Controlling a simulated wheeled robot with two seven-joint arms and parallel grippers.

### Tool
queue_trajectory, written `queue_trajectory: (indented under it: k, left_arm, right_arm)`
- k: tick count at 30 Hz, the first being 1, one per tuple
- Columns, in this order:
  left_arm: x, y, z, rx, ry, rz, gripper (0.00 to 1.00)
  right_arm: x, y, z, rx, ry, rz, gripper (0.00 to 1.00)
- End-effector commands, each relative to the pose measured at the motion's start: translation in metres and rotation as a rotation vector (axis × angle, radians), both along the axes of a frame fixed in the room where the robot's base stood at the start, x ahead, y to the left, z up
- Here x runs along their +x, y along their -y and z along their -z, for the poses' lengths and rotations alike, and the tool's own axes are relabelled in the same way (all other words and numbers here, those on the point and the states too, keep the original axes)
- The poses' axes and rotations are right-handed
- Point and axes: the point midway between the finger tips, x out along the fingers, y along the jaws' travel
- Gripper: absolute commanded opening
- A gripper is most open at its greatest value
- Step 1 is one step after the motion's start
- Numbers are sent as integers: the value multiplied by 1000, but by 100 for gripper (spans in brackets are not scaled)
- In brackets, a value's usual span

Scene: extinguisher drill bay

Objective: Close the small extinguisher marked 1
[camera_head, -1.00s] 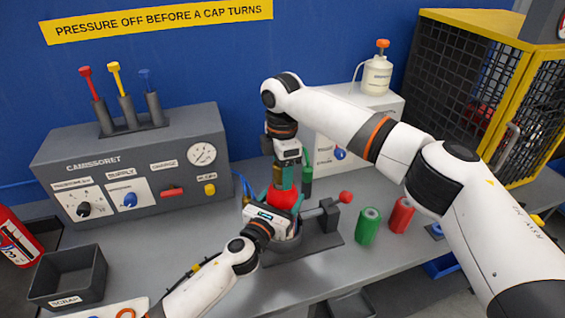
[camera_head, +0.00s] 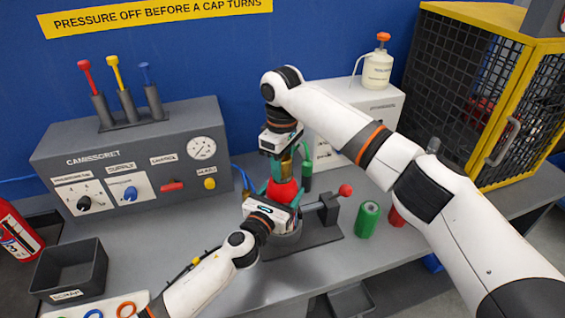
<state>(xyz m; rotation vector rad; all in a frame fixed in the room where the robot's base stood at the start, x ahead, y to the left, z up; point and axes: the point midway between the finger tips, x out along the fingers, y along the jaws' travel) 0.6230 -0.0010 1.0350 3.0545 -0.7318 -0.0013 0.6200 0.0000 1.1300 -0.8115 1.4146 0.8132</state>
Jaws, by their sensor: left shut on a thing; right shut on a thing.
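The small extinguisher (camera_head: 282,190) has a red rounded body and stands upright in the clamp (camera_head: 318,230) on the bench. No number can be read on it from here. My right gripper (camera_head: 281,168) points down from above, shut on the valve head. My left gripper (camera_head: 283,203) reaches in from the front left, shut on the extinguisher's body. The two grippers and the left wrist hide much of the body and the clamp's jaws.
A grey panel (camera_head: 110,148) with knobs and a gauge stands behind left. A green cylinder (camera_head: 367,220) and a partly hidden red cylinder (camera_head: 397,217) stand right of the clamp. A scrap bin (camera_head: 68,270) is front left. A yellow-framed cage (camera_head: 480,90) borders the right.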

Motion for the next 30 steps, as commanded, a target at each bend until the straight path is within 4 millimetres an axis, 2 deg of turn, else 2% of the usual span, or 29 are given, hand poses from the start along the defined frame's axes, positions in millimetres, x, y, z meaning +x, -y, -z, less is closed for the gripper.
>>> queue_trajectory:
  k: [6, 10, 14, 15, 19, 30]
  left_arm:
    - [-1, 1, 0, 1, 0, 2, 6]
    - [-1, 1, 0, 1, 0, 3, 6]
    - [-1, 1, 0, 2, 1, 3, 6]
    - [-1, 1, 0, 2, 1, 3, 6]
    - [-1, 1, 0, 2, 1, 3, 6]
    - [-1, 1, 0, 1, 0, 2, 6]
  right_arm:
    - [0, -1, 0, 3, 0, 496, 14]
    - [1, 0, 0, 2, 1, 714, 14]
    - [1, 1, 0, 1, 4, 699, 14]
    - [1, 1, 0, 1, 4, 699, 44]
    - [1, 0, 0, 0, 4, 697, 66]
    - [1, 0, -5, 0, 2, 694, 66]
